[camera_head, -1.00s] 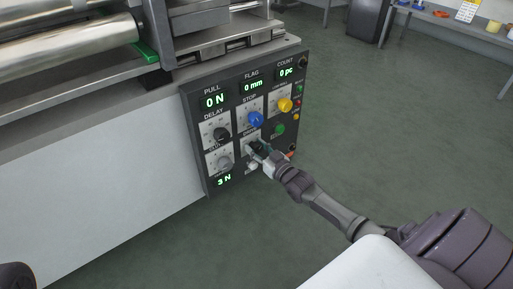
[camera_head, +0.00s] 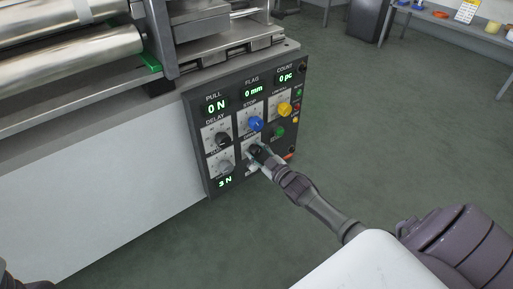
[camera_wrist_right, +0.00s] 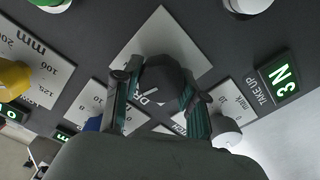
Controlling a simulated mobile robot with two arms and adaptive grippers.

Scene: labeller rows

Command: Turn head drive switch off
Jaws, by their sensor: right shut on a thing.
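The head drive switch is a dark knob (camera_wrist_right: 163,78) on a light plate (camera_wrist_right: 165,38) in the right wrist view. Part of the plate's lettering, "DR", shows beside it. My right gripper (camera_wrist_right: 160,92) has one finger on each side of the knob and is shut on it. In the head view, my right gripper (camera_head: 260,154) reaches the lower middle of the dark control panel (camera_head: 203,178) and largely hides the switch. The knob's pointer setting cannot be read.
A blue knob (camera_head: 256,124) is just above my gripper, and a yellow knob (camera_head: 284,109) is to its upper right. A black knob (camera_head: 223,140) and a grey knob (camera_head: 225,166) are to the left. Green displays line the panel top. Open floor lies to the right.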

